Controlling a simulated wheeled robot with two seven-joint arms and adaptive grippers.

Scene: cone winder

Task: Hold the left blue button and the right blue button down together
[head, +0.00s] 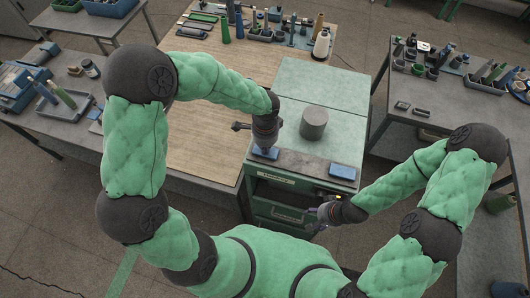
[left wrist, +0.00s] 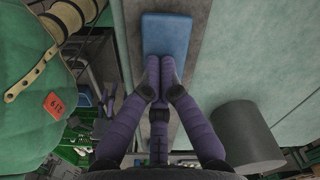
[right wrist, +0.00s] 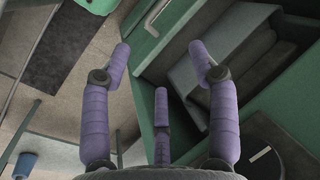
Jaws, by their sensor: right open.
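The left blue button (head: 265,154) and the right blue button (head: 342,172) sit on a dark strip along the front of the green machine top. My left gripper (head: 267,143) points down at the left button. In the left wrist view its purple fingertips (left wrist: 159,76) are together and empty, at the near edge of the blue button (left wrist: 166,38); I cannot tell whether they touch it. My right gripper (head: 325,212) is in front of the machine, lower than the right button and apart from it. In the right wrist view its fingers (right wrist: 160,52) are spread and empty; no button shows there.
A grey cylinder (head: 314,122) stands on the machine top (head: 320,85) behind the buttons. Green drawers (head: 287,214) are below. A wooden bench (head: 200,135) is at the left, a grey table (head: 440,100) at the right. A dark dial (right wrist: 268,158) is near my right fingers.

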